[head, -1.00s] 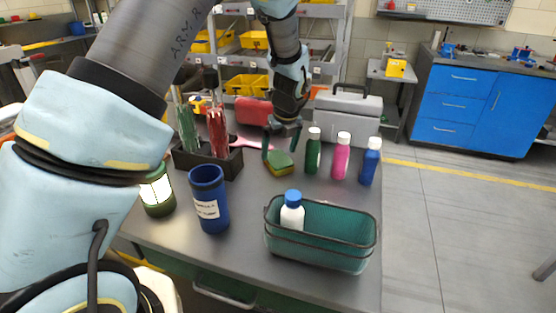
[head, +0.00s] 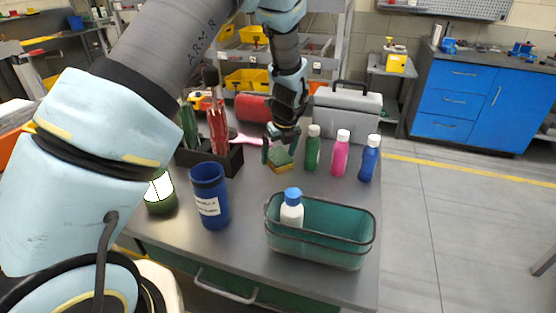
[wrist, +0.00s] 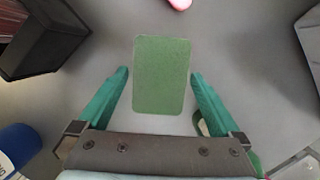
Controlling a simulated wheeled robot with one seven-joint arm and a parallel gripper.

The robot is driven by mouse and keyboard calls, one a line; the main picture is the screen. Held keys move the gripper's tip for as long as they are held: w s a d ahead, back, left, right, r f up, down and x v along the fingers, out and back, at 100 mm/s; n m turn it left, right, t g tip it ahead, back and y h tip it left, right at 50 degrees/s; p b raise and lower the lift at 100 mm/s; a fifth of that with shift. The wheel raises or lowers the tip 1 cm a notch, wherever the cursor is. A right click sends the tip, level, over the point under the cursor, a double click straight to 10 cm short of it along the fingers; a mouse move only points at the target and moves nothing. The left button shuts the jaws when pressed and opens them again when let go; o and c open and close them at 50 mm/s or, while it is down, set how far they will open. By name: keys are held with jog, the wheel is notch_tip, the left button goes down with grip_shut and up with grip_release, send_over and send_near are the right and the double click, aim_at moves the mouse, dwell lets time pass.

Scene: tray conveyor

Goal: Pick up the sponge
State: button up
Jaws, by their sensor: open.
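The sponge (head: 280,160) is green on top with a yellow layer below and lies flat on the grey table, left of the green bottle. In the wrist view its green face (wrist: 162,75) shows between and just beyond the fingertips. My gripper (head: 281,147) is directly over the sponge, pointing down, and its teal fingers are spread apart. In the wrist view the gripper (wrist: 159,75) has a finger on each side of the sponge, with a gap on both sides. I cannot tell the exact height of the fingertips above the table.
Green (head: 312,150), pink (head: 340,155) and blue (head: 369,160) bottles stand close on the right. A dark caddy (head: 222,162) is on the left, a grey toolbox (head: 346,112) behind. A teal basket (head: 335,240) with a white bottle (head: 292,210) and a blue cup (head: 208,195) are in front.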

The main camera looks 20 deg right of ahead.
aim_at(279, 156)
jog(key=shift+c, duration=0.2)
jog(key=c, duration=1.2)
notch_tip(279, 156, up, 10)
jog(key=b, duration=0.2)
jog(key=shift+r+b, duration=0.25)
jog(key=shift+b, duration=0.1)
jog(key=shift+c, duration=0.2)
